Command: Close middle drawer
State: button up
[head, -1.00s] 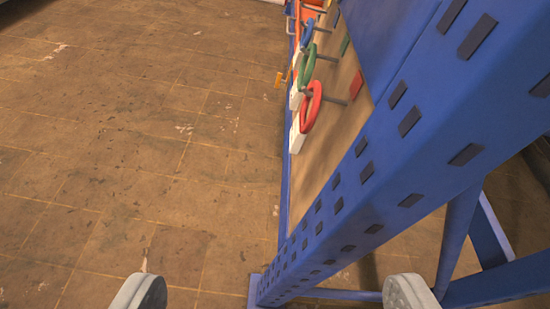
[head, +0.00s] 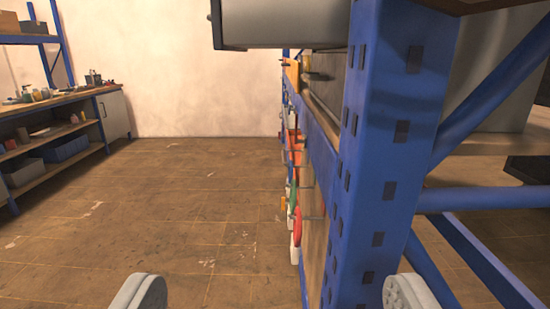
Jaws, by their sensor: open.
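A grey, drawer-like box (head: 285,22) juts out to the left from the blue rack at the top of the view. Its upper part is cut off by the frame, and I cannot tell whether it is the middle drawer. No handle on it is clear to see. My gripper (head: 274,292) is open and empty, its two fingertips wide apart at the bottom edge. It is apart from the box, which shows higher in the picture.
A blue perforated rack post (head: 385,140) stands close on the right, with braces behind it. Red (head: 297,226) and green rings hang on the rack's side. A workbench (head: 60,108) with shelves stands far left by a pale wall. The floor (head: 180,200) between is clear.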

aim_at(241, 26)
jog(key=j+z, duration=0.15)
jog(key=j, duration=0.45)
jog(key=j+z, duration=0.2)
jog(key=j, duration=0.4)
jog(key=k+j+z, duration=0.15)
jog(key=j, duration=0.4)
